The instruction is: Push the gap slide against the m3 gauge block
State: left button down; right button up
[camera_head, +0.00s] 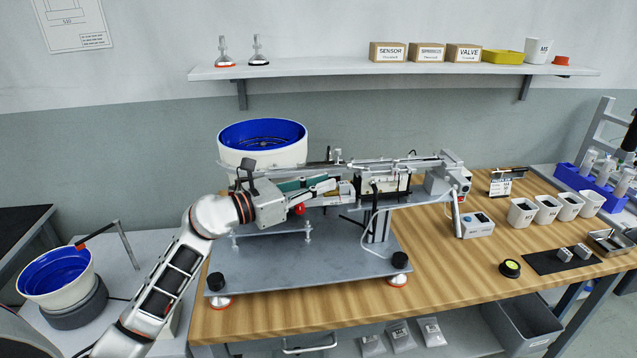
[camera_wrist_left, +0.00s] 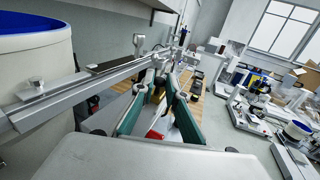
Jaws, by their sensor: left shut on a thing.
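My left gripper (camera_head: 337,188) reaches in from the left under the linear rail of the machine. Its fingers are closed on a small part at their tips, which seems to be the gap slide, though the fingers largely hide it. In the left wrist view the two green-padded fingers (camera_wrist_left: 163,78) converge on this small part below the rail. I cannot make out the M3 gauge block for certain. Two small metal blocks (camera_head: 573,253) lie on the dark mat at the right, with markings too small to read. My right gripper is not in view.
The blue-lined bowl feeder (camera_head: 262,139) stands behind my left gripper. The rail (camera_head: 390,163) runs above the grey base plate (camera_head: 300,268).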

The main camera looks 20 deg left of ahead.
pick_arm(q)
jog(key=c, duration=2.1)
grip_release()
jog(key=shift+w+d, duration=0.1)
jog(key=v, duration=1.2)
